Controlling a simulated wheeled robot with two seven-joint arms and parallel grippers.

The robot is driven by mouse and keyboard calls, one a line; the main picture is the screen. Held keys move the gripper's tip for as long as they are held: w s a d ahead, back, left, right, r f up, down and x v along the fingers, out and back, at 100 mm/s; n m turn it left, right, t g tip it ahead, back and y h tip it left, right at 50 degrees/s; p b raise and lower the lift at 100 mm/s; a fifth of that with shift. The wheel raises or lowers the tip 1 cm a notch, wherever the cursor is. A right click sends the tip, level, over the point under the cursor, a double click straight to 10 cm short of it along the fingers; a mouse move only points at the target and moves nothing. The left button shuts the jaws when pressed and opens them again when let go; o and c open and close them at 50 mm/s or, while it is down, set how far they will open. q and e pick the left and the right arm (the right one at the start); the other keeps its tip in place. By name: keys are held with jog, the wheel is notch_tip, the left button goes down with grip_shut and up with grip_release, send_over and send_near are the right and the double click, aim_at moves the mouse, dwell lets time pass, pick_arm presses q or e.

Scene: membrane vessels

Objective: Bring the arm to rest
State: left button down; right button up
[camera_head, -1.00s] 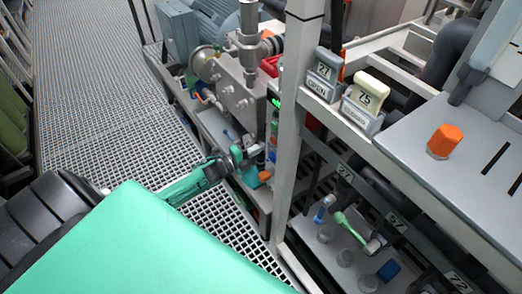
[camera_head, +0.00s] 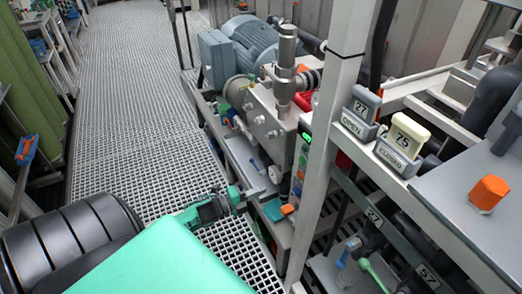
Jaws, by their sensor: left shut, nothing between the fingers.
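My left arm (camera_head: 205,212) comes in from the lower left, dark and green, stretched over the floor grating. My left gripper (camera_head: 254,194) is at its end, shut and empty. It shows in front of the near edge of the pump skid, left of the pale upright post. I cannot tell whether it touches the skid. My right gripper is out of view.
The pump skid (camera_head: 240,155) with a blue-grey motor (camera_head: 254,38) stands behind the gripper. The pale post (camera_head: 324,140) rises to its right. The grating walkway (camera_head: 125,110) is clear.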

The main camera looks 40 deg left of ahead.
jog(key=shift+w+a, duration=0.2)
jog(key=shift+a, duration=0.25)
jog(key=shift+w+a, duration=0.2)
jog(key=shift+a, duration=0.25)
